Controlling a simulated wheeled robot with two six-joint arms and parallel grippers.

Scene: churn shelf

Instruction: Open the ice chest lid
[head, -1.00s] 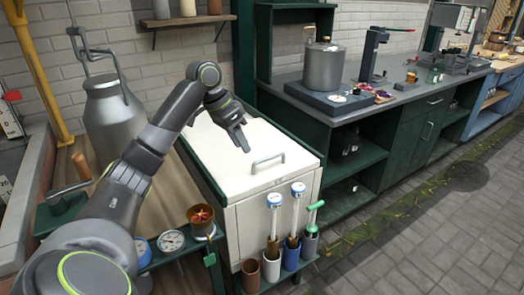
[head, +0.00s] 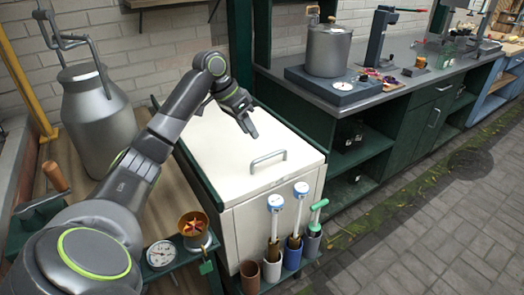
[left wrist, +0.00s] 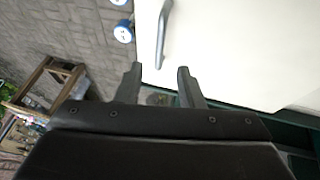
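The ice chest (head: 240,225) is a cream box in a dark green frame, and its lid (head: 215,150) lies flat and closed on top. A grey bar handle (head: 268,160) is fixed near the lid's front edge. My left gripper (head: 253,133) hangs above the lid, up and left of the handle in the head view, and holds nothing. In the left wrist view its two fingers (left wrist: 160,85) stand apart, with the handle (left wrist: 163,33) ahead of them and the lid (left wrist: 240,50) to the right. My right gripper is in neither view.
Several tubes (head: 272,270) with gauges and a green-handled tool stand at the chest's front. A milk can (head: 98,125) and a dial (head: 160,254) are at left. A green counter (head: 345,105) with a pot (head: 328,55) is behind right. The paved floor is clear.

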